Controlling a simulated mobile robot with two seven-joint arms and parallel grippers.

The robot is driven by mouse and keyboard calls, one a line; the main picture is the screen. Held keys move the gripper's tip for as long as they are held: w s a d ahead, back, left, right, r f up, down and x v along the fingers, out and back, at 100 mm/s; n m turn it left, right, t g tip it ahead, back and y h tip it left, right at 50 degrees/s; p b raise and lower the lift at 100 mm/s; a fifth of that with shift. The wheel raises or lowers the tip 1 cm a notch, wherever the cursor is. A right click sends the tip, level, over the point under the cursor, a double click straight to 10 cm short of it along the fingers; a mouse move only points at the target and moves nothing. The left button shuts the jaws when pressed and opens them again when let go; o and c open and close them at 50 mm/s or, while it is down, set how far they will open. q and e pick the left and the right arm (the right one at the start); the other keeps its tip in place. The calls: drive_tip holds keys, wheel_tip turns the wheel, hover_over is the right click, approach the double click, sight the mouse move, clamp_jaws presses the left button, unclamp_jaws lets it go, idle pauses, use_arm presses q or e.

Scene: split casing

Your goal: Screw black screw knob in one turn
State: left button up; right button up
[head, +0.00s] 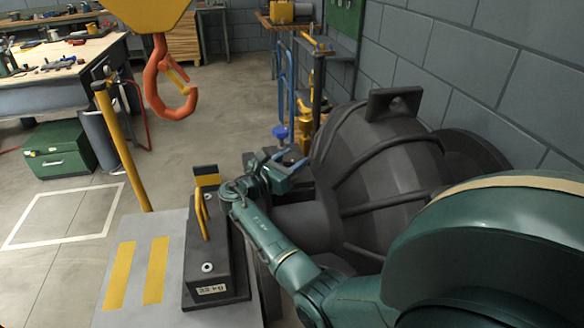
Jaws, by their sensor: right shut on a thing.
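The large dark split casing (375,165) stands on the right, with ribs and a lug on top. My right arm reaches in from the lower right, and its green gripper (291,168) is at the casing's near left side. The gripper is shut on a small dark part, which I take to be the black screw knob; the fingers and the dark casing mostly hide it. How far the knob is screwed in cannot be seen. My left gripper is not in view.
A dark block with a yellow handle (205,217) stands on a grey plate with yellow stripes (118,275), close to my right forearm. An orange crane hook (171,85) hangs at upper left. A yellow post (122,145) stands beside the plate. Open floor lies left.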

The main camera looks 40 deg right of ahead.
drive_tip(key=m+g+b, duration=0.2)
drive_tip(key=g, duration=0.1)
drive_tip(key=shift+w+f, duration=0.1)
drive_tip(key=shift+f, duration=0.2)
drive_tip(key=shift+f+m+g+b, duration=0.1)
drive_tip(key=shift+m+g+b, duration=0.4)
drive_tip(key=shift+g+b, duration=0.45)
drive_tip(key=m+g+b, duration=0.2)
drive_tip(key=g+b, duration=0.1)
drive_tip(key=b, duration=0.1)
drive_tip(key=shift+y+b, duration=0.35)
drive_tip(key=shift+y, duration=0.05)
drive_tip(key=shift+m+g+b, duration=0.4)
drive_tip(key=shift+g+b, duration=0.15)
drive_tip(key=shift+b, duration=0.15)
drive_tip(key=m+g+y+b, duration=0.1)
drive_tip(key=b, duration=0.2)
drive_tip(key=m+g+y+b, duration=0.1)
drive_tip(key=g+b, duration=0.1)
drive_tip(key=b, duration=0.1)
drive_tip(key=shift+r, duration=0.25)
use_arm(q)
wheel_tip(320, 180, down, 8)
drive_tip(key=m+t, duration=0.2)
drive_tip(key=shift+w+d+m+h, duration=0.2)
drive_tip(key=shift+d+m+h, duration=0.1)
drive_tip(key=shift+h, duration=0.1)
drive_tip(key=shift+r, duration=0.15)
use_arm(e)
drive_tip(key=shift+r, duration=0.1)
